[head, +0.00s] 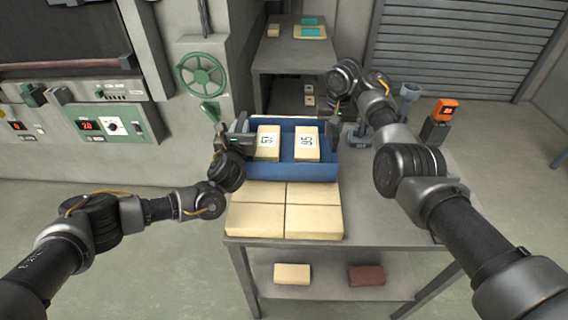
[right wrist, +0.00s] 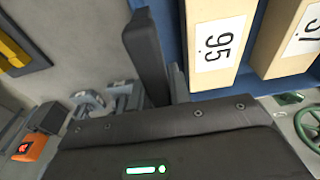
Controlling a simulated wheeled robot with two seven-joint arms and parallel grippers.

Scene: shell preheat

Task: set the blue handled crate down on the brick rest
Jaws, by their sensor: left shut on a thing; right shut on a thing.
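The blue handled crate (head: 290,170) is in the middle of the head view and looks level. It carries two tan blocks, marked 57 (head: 268,142) and 95 (head: 306,143). My left gripper (head: 240,139) is shut on the crate's left end. My right gripper (head: 335,134) is shut on its right end, partly hidden by my arm. The right wrist view shows a dark finger (right wrist: 150,55) against the blue wall (right wrist: 174,28). The brick rest (head: 285,212), several tan bricks laid flat, shows in front of and below the crate. I cannot tell whether they touch.
The grey table (head: 385,214) is bare to the right of the bricks. An orange-topped device (head: 446,110) and a grey fixture (head: 408,95) stand behind my right arm. A lower shelf (head: 325,280) holds two bricks. A green handwheel (head: 201,74) is at the back left.

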